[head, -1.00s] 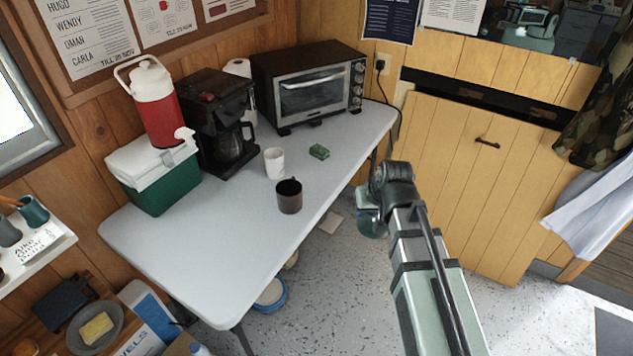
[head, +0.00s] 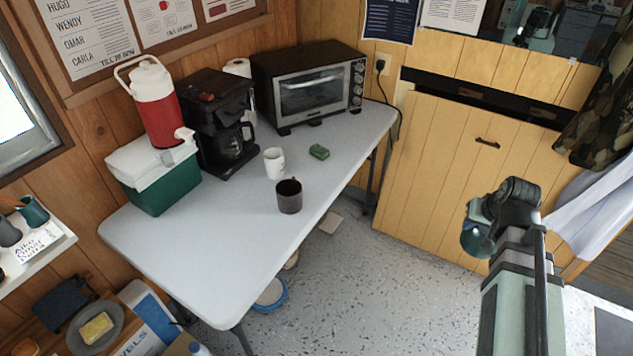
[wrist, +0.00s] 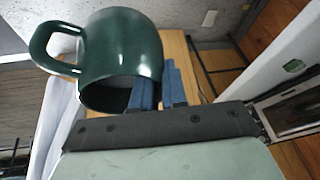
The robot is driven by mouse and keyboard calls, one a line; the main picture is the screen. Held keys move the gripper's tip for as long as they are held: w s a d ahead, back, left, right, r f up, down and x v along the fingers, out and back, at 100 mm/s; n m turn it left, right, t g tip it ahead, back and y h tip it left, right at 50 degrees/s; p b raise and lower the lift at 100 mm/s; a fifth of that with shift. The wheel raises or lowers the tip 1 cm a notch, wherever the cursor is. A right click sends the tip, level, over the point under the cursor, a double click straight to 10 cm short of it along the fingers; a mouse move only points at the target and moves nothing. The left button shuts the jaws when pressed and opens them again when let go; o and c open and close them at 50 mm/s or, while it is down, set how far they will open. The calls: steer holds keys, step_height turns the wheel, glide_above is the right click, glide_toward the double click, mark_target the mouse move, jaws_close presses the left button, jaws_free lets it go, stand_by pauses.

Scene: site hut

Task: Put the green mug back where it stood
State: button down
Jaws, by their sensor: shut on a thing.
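The green mug (wrist: 122,45) is dark and glossy, and large in the wrist view, with its handle to the left and its mouth towards the bottom of the picture. My gripper (wrist: 158,90) has blue fingers shut on the mug's wall near the rim. In the head view the green mug (head: 476,240) shows in part beside the end of my arm, over the floor right of the table. My fingers are hidden there. The white table (head: 215,245) holds a white mug (head: 274,163) and a dark brown mug (head: 289,197).
A green sponge (head: 319,152), a toaster oven (head: 313,90), a coffee maker (head: 218,120) and a green cooler (head: 160,195) stand on the table. The table's front is clear. A shelf at left (head: 40,250) holds several cups, one teal. A curtain (head: 600,205) hangs at right.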

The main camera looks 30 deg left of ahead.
steer(key=w+d+m, duration=0.1)
steer(key=d+m, duration=0.1)
steer(key=d, duration=0.8)
steer(key=w+a+r+n+g+y, duration=0.15)
steer(key=a+n, duration=0.35)
steer(key=a, duration=2.6)
steer(key=w+a+r+n+g, duration=0.15)
steer(key=a+n, duration=0.35)
steer(key=a, duration=2.7)
steer(key=shift+t, duration=0.3)
steer(key=shift+s+d+f, duration=0.1)
steer(key=shift+s+f, duration=0.05)
steer(key=shift+f, duration=2.15)
steer(key=shift+s+f, duration=0.1)
steer(key=shift+f, duration=2.2)
steer(key=shift+f, duration=0.15)
steer(key=c, duration=1.2)
jaws_free()
steer(key=shift+o, duration=0.2)
steer(key=v, duration=1.2)
steer(key=shift+d, duration=0.15)
